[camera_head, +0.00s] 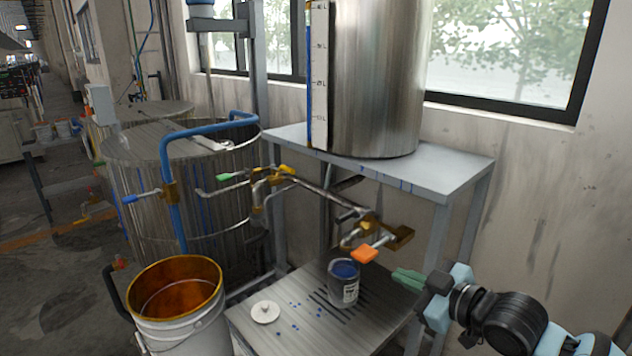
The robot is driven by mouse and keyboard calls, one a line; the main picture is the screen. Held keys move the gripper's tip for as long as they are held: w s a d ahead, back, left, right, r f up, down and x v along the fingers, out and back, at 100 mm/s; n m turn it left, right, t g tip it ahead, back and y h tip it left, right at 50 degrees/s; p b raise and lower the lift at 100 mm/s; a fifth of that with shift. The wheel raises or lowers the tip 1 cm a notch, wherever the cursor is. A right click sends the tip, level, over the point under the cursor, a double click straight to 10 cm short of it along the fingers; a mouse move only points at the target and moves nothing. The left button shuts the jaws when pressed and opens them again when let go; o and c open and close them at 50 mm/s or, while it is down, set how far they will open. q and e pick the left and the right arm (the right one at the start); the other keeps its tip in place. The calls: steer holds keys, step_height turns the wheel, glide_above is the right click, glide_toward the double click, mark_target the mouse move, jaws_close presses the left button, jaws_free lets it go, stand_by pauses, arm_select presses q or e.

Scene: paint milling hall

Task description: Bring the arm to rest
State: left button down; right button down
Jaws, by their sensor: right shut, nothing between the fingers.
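My right gripper (402,276), with green fingertips, comes in from the lower right. It is shut and empty, to the right of a small can (344,292) and apart from it. My black and light-blue right arm trails off to the lower right corner. The open can stands upright on the low metal table with blue paint inside. Above it is a brass tap with an orange handle (364,254); I cannot tell whether it drips. My left gripper is out of view.
A white lid (265,312) and several blue drops lie on the low table (262,341). A bucket (184,335) with an orange-brown inside stands at the lower left. A steel tank (376,80) sits on the high stand (450,172). Pipes cross above the low table.

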steer(key=s+a+f+m+h, duration=0.1)
steer(key=s+f+m, duration=0.1)
steer(key=s+f, duration=0.35)
steer(key=s+a+f+m+g+h, duration=0.1)
steer(key=s+f, duration=0.2)
steer(key=f, duration=0.5)
steer(key=s+a+f+m, duration=0.1)
steer(key=s+f+m, duration=0.1)
steer(key=s+f, duration=0.35)
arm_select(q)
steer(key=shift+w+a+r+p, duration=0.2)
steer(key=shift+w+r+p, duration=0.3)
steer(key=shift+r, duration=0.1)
arm_select(e)
steer(key=s+f+m+g+h, duration=0.1)
steer(key=s+f+m+h, duration=0.1)
steer(key=s+f, duration=0.6)
steer(key=s+d+f+m+g+h, duration=0.1)
steer(key=s+f+m+g+h, duration=0.1)
steer(key=s+f, duration=0.6)
steer(key=s, duration=0.6)
steer(key=shift+d, duration=0.3)
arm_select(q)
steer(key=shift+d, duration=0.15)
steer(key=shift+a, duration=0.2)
arm_select(e)
steer(key=shift+f, duration=0.1)
